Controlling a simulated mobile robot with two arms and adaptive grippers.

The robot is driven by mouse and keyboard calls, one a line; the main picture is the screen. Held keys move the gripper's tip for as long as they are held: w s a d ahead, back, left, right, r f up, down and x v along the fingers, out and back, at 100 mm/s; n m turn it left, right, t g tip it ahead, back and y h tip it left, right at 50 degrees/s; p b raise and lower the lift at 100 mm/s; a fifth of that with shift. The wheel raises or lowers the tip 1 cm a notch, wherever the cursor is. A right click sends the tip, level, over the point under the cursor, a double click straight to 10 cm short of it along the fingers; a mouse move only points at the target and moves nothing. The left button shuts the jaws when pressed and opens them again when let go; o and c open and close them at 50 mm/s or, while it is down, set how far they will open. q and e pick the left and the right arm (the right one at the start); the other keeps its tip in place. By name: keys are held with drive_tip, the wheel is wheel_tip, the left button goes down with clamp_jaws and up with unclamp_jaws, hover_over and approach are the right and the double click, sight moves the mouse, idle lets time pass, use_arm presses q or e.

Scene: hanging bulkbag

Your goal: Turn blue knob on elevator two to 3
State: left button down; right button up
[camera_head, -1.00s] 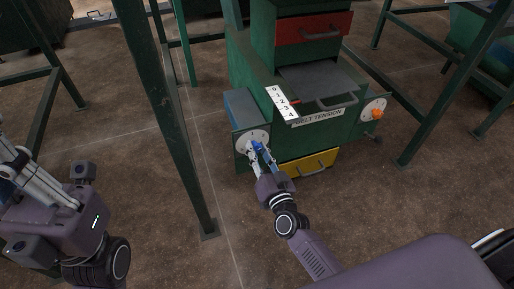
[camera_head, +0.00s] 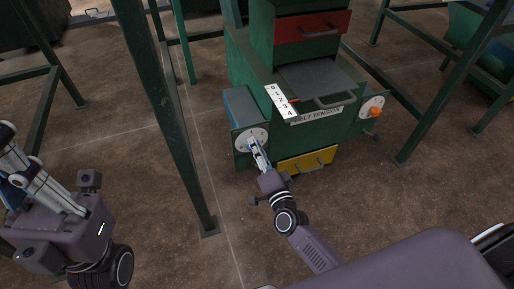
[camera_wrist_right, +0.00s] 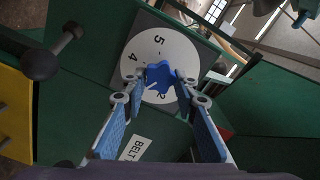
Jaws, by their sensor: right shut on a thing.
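The blue knob (camera_wrist_right: 159,76) sits at the middle of a round white dial (camera_wrist_right: 165,50). The dial also shows in the head view (camera_head: 245,137) on the green machine's left front. In the wrist view I read 5, 4 and 2; a finger covers the dial between 4 and 2. A pale mark on the knob points lower left, towards that covered part. My right gripper (camera_wrist_right: 161,79) is shut on the knob, one finger on each side; in the head view it reaches up to the dial. My left gripper (camera_head: 12,150) is at the left edge, away from the machine.
The green machine carries a 0–4 scale (camera_head: 281,101), a BELT TENSION label (camera_head: 317,115), an orange knob (camera_head: 375,112) on the right, a red drawer (camera_head: 312,27) and a yellow drawer (camera_head: 306,160). A green post (camera_head: 167,120) stands between my arms.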

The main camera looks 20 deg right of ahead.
idle(0.4)
drive_tip(key=o, duration=1.2)
drive_tip(key=shift+c, duration=0.2)
drive_tip(key=s, duration=1.2)
drive_tip(key=shift+d, duration=0.2)
